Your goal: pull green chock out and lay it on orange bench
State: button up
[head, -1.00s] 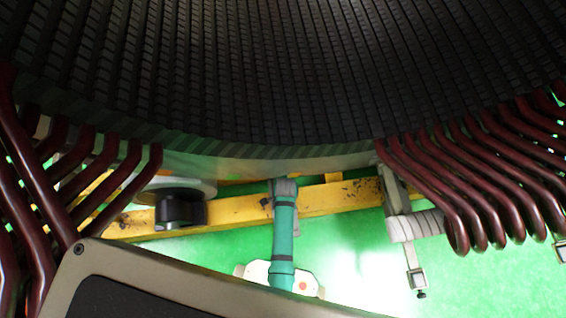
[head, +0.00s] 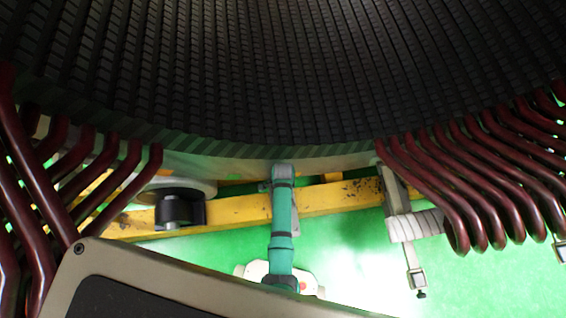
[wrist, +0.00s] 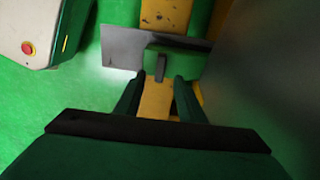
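In the wrist view, a green block that looks like the green chock (wrist: 184,63) sits at a grey metal plate (wrist: 121,47), with a short dark tab (wrist: 160,68) in front of it. My gripper (wrist: 158,82) is open, its two green fingers apart. The fingertips point at the block, and the tab lies in line with the gap between them. I cannot tell whether the fingers touch the block. In the head view neither the chock nor my gripper can be made out. I cannot make out an orange bench in either view.
A worn yellow beam (head: 236,209) runs below the large dark slotted stator (head: 280,80). Dark red bent coils (head: 470,200) hang on both sides. A black roller (head: 180,210) stands at left. A dark grey surface (wrist: 265,70) is close at right in the wrist view. Open green floor lies below.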

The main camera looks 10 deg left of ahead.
jog(key=shift+f, duration=3.85)
jog(key=shift+c, duration=0.6)
grip_shut()
